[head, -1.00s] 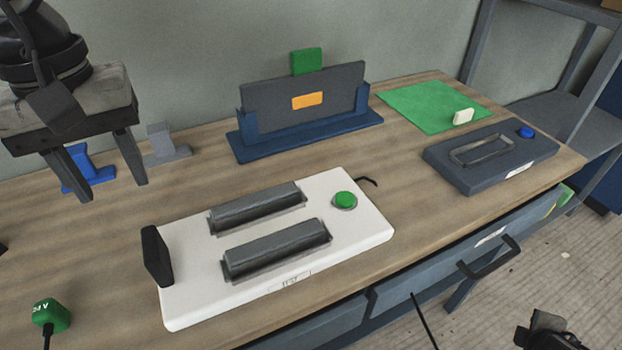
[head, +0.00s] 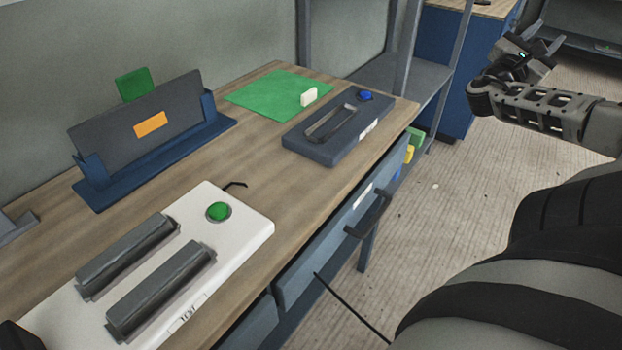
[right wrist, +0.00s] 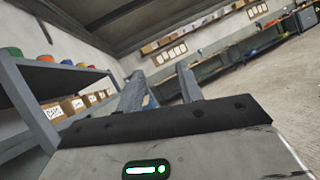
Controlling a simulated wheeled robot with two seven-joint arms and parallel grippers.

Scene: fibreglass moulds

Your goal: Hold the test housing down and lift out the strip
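The white test housing (head: 244,229), with a TEST label on its front edge, lies on the wooden bench at lower left in the head view. A round green button (head: 218,211) is near its right end. Two long dark grey bars, a rear one (head: 128,255) and a front one (head: 162,290), sit in it side by side; I cannot tell which, if either, is the strip. The housing's left end is cut off. My right gripper (head: 545,38) is open and empty, high over the floor, far right of the bench. It also shows in the right wrist view (right wrist: 160,88).
A blue stand (head: 102,193) holds a dark panel (head: 150,120) behind the housing. A green mat (head: 270,95) with a small white block (head: 309,96) and a dark grey box (head: 325,150) with a blue button lie further right. A drawer handle (head: 370,214) sticks out in front.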

